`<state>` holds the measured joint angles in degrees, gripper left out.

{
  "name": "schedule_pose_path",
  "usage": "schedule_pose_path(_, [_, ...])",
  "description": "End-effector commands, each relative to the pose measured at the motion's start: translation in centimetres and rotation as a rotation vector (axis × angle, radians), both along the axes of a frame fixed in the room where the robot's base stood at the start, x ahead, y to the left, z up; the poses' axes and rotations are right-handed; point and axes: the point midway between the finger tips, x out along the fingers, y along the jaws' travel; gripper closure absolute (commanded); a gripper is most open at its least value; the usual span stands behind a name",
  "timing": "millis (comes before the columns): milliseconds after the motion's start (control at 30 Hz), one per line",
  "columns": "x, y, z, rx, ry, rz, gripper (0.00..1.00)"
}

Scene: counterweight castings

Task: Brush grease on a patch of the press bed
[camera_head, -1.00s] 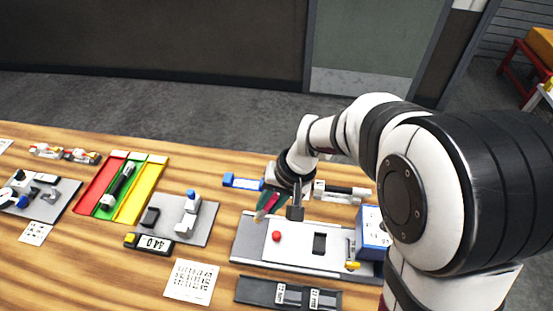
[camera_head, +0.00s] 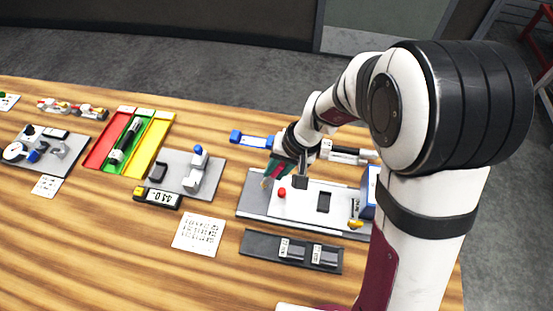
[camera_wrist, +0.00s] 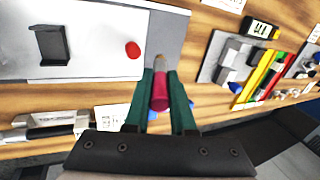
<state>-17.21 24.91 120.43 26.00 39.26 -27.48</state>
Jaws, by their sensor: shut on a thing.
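My gripper (camera_head: 272,172) has green fingers, also seen in the wrist view (camera_wrist: 160,88), shut on a brush with a magenta handle (camera_wrist: 160,92). The brush's small tan tip (camera_wrist: 159,62) points at the grey left strip of the press bed (camera_head: 253,201), beside its white plate (camera_head: 300,207). I cannot tell whether the tip touches the bed. A red round thing (camera_head: 282,192) sits on the white plate close to the brush, also in the wrist view (camera_wrist: 132,50). A black block (camera_head: 323,202) is farther right on the plate. No grease patch is clearly visible.
A blue-and-white box (camera_head: 369,192) stands at the bed's right end. A dark tray with labelled weights (camera_head: 268,245) lies in front. Left are a grey fixture plate (camera_head: 213,186), a display reading 44.0 (camera_head: 160,198) and coloured bins (camera_head: 102,152).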

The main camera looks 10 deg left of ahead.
Motion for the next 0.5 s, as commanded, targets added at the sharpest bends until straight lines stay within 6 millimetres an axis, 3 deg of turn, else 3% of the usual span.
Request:
schedule_pose_path(200, [-0.1,0.0,-2.8,0.0,0.005,0.0,1.0])
schedule_pose_path(500, [0.0,2.9,-2.6,0.002,0.0,0.002,1.0])
